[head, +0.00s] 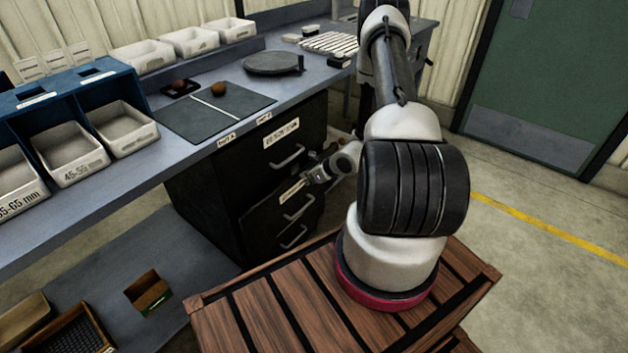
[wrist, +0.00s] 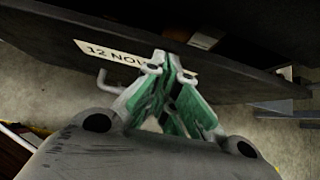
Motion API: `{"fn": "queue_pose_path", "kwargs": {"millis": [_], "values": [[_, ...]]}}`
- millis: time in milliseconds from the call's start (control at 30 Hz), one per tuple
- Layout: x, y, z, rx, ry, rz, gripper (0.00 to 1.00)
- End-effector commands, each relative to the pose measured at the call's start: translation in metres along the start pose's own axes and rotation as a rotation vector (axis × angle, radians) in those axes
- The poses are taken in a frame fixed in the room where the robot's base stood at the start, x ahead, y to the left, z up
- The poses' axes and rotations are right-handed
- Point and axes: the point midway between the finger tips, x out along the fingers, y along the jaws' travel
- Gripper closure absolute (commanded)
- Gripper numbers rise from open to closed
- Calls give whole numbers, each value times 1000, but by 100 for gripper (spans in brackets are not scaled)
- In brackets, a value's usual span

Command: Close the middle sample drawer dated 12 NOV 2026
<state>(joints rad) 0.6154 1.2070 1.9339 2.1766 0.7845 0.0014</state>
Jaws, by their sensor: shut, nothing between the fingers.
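The middle drawer (head: 262,214) is in the black cabinet under the bench, and its front stands out from the cabinet face. Its pale label (head: 291,192) reads "12 NOV" in the wrist view (wrist: 105,52), the rest hidden behind my fingers. A metal handle (wrist: 108,82) shows below the label. My gripper (head: 309,180) is shut and empty, with its green-sided fingers (wrist: 165,66) together at the right part of the label. The fingertips are at the drawer front; I cannot tell whether they touch it. Behind the front's upper edge, part of the open drawer shows.
The top drawer (head: 280,135) above has its own label and handle. Another handle (head: 293,237) shows below. The bench top (head: 185,150) overhangs the cabinet, with white bins (head: 123,128) at the left. Open floor (head: 540,260) lies to the right.

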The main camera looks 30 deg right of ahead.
Motion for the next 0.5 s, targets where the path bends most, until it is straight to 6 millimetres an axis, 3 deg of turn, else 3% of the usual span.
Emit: {"fn": "queue_pose_path", "kwargs": {"millis": [333, 500], "values": [[1, 0, 2, 0, 0, 0, 100], [14, 0, 15, -3, -2, 1, 100]]}}
